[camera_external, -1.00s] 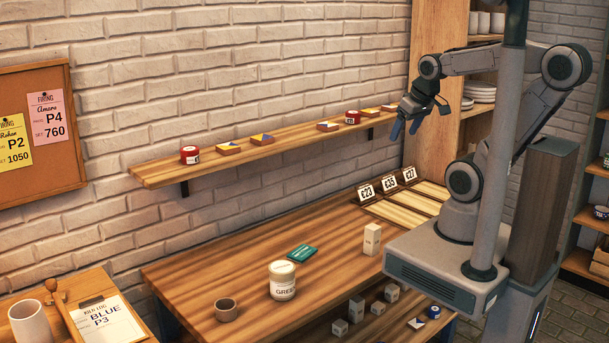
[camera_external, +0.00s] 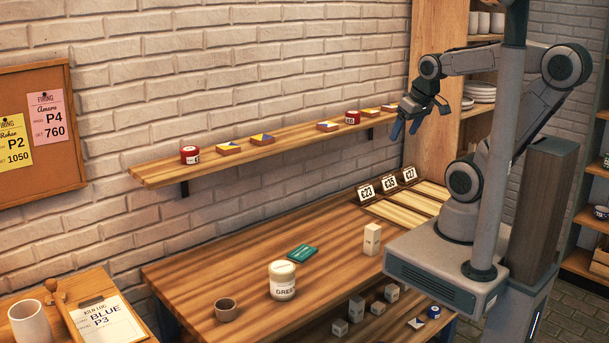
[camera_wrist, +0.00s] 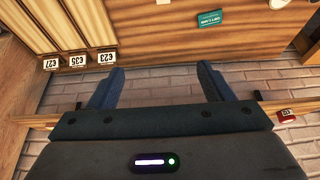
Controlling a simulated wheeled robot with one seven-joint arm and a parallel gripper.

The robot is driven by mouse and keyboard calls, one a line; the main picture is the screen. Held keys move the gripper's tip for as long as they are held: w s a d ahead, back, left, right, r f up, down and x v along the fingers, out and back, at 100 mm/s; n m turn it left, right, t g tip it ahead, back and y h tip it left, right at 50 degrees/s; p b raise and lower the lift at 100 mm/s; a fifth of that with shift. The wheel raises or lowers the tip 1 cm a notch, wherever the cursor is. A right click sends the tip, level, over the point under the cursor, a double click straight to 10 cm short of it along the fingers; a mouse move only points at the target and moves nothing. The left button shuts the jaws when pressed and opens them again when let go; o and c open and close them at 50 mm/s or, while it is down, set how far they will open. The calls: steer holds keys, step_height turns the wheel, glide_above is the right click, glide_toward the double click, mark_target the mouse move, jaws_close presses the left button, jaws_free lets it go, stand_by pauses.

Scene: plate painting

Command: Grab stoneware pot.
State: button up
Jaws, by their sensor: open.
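A small brown pot (camera_external: 226,309), likely the stoneware pot, stands upright at the front left of the wooden table (camera_external: 200,275). In the external view my gripper (camera_external: 406,129) hangs in the air near the right end of the wall shelf, far up and to the right of the pot. My gripper's two blue fingers (camera_wrist: 160,85) are apart in the wrist view, with nothing between them. The pot does not show clearly in the wrist view.
A white jar labelled GREEN (camera_external: 282,281) stands right of the pot. A teal card (camera_external: 302,253) and a pale block (camera_external: 372,239) are behind it. The wall shelf (camera_external: 160,172) carries red tins and tiles. Price signs (camera_external: 389,184) stand at the table's back right.

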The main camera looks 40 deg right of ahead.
steer(key=shift+o, duration=0.5)
steer(key=w+a+f+n+g+b, duration=0.1)
steer(key=w+a+n+b, duration=0.4)
steer(key=w+a, duration=0.65)
steer(key=n+g+b, duration=0.3)
steer(key=n+b, duration=0.7)
steer(key=n, duration=0.2)
glide_above(227, 305)
steer(key=s+a, duration=0.1)
steer(key=s, duration=0.1)
step_height(227, 305, down, 34)
steer(key=shift+s+r, duration=0.15)
steer(key=shift+w+f+p, duration=0.2)
steer(key=shift+f+p, duration=0.45)
steer(key=shift+f, duration=2.4)
steer(key=c, duration=1.1)
